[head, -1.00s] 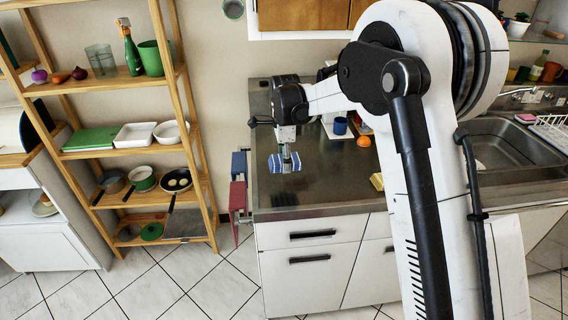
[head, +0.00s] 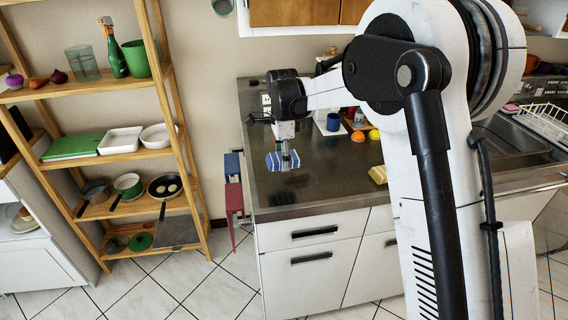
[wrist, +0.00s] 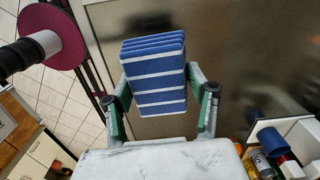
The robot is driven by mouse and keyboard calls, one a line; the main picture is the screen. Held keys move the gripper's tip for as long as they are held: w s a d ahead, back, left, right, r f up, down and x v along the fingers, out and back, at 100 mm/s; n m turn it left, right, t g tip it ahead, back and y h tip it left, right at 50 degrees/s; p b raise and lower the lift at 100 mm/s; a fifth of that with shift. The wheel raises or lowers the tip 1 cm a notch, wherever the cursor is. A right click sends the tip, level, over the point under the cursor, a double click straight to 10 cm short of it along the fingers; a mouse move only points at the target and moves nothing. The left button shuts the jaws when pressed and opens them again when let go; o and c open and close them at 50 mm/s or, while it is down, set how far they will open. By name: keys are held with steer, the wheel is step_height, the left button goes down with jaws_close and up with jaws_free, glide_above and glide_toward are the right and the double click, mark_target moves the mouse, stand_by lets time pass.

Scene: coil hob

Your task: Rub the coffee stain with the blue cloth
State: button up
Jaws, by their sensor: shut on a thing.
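The blue cloth (head: 275,163) is a folded, layered pad with white stripes. It also shows in the wrist view (wrist: 156,78), with a finger on either side. My gripper (head: 285,158) is shut on it, pointing down over the left part of the dark worktop (head: 330,177). I cannot tell whether the cloth touches the worktop. A dark patch lies on the worktop in front of the cloth in the head view; I cannot tell whether it is the coffee stain, a shadow or a reflection. The surface under the cloth is hidden.
A blue mug (head: 333,121), an orange fruit (head: 358,136) and a yellow block (head: 378,174) stand to the right on the worktop. A wooden shelf (head: 165,100) stands left. The worktop's front middle looks clear.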

steer(key=shift+f, duration=0.25)
